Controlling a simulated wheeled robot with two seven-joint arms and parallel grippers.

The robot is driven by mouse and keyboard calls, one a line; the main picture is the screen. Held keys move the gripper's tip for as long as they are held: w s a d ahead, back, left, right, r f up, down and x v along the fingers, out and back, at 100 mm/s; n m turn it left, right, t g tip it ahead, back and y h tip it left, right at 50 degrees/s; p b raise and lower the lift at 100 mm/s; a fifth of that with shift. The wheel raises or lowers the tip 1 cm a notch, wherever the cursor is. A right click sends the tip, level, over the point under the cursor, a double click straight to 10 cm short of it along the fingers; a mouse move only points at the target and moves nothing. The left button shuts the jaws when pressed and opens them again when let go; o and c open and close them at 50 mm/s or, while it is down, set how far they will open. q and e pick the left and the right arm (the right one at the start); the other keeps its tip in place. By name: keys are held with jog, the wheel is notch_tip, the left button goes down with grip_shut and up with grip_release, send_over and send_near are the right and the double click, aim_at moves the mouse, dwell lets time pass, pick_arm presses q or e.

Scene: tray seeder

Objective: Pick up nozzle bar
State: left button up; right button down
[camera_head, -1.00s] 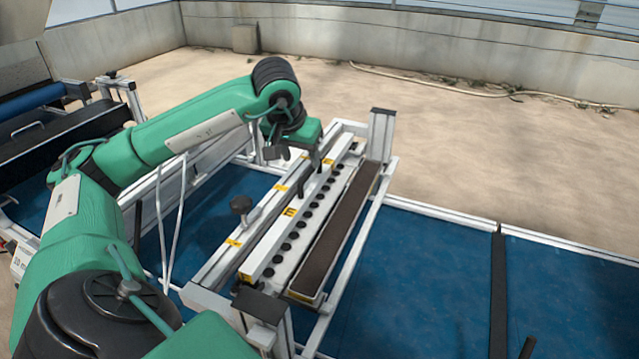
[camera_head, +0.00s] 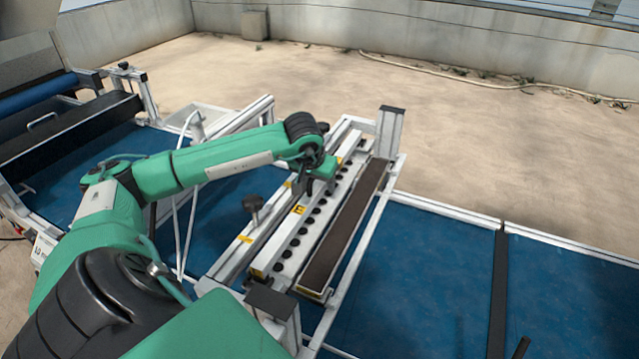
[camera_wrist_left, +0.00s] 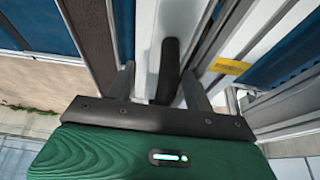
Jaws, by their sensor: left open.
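The nozzle bar (camera_head: 283,231) is a long white bar with yellow labels, lying along the seeder frame beside a row of black round holes. My left gripper (camera_head: 307,190) is low over the middle to far part of the bar, partly hidden by its own wrist. In the left wrist view the open fingers (camera_wrist_left: 160,88) stand on either side of a dark upright handle (camera_wrist_left: 169,66), over the white bar. Whether the fingers touch the handle cannot be told. My right gripper is out of view.
A dark, soil-coloured strip (camera_head: 345,230) lies right of the bar. A black knob (camera_head: 253,203) stands to its left, and posts (camera_head: 390,132) rise at the frame's ends. The blue belt (camera_head: 430,270) to the right is largely clear.

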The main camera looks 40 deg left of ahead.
pick_arm(q)
jog(key=c, duration=1)
jog(key=shift+c, duration=0.4)
jog(key=shift+r, duration=0.1)
